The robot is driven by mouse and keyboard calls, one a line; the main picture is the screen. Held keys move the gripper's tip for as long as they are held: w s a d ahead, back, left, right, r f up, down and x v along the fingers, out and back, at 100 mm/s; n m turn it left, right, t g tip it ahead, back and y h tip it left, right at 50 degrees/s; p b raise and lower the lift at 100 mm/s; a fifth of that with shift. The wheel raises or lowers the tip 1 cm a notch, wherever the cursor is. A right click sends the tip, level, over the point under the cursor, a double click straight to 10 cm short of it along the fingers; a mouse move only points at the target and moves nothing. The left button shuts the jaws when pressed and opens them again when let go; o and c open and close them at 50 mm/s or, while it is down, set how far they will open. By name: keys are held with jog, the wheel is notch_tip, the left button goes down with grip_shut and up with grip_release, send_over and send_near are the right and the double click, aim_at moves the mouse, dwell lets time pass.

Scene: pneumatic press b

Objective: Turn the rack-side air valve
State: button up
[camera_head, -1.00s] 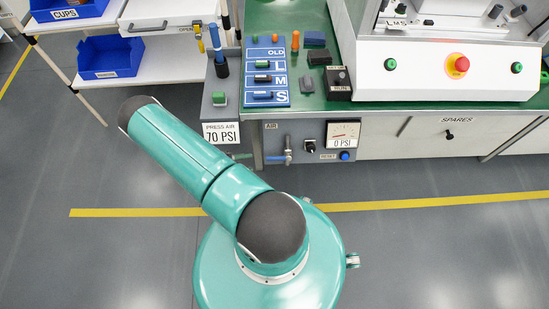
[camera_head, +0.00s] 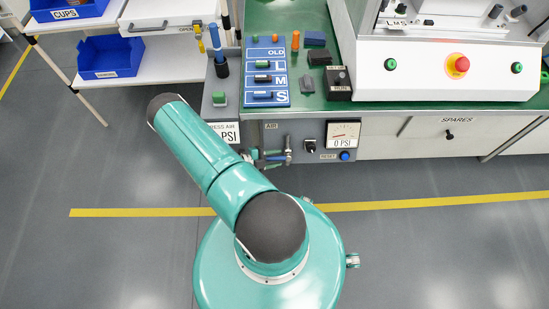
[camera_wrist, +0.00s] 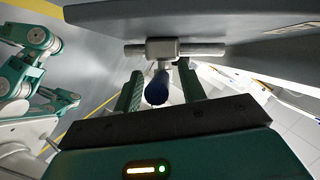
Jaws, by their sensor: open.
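The air valve (camera_head: 289,146) sits on the grey panel marked AIR under the green bench top. In the wrist view its grey metal body (camera_wrist: 176,49) lies across the upper middle, and its dark blue handle (camera_wrist: 157,88) points toward my palm. My gripper (camera_head: 270,157) is at the valve's left, partly hidden behind my arm. In the wrist view my gripper (camera_wrist: 161,85) is open, one green finger on each side of the handle. The handle is between the fingers, nearer the left one; I cannot tell whether they touch it.
A pressure gauge (camera_head: 343,132) reading 0 PSI is right of the valve, above a blue reset button (camera_head: 345,155). Grey floor (camera_head: 400,245) in front is clear.

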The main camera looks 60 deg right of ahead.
grip_shut()
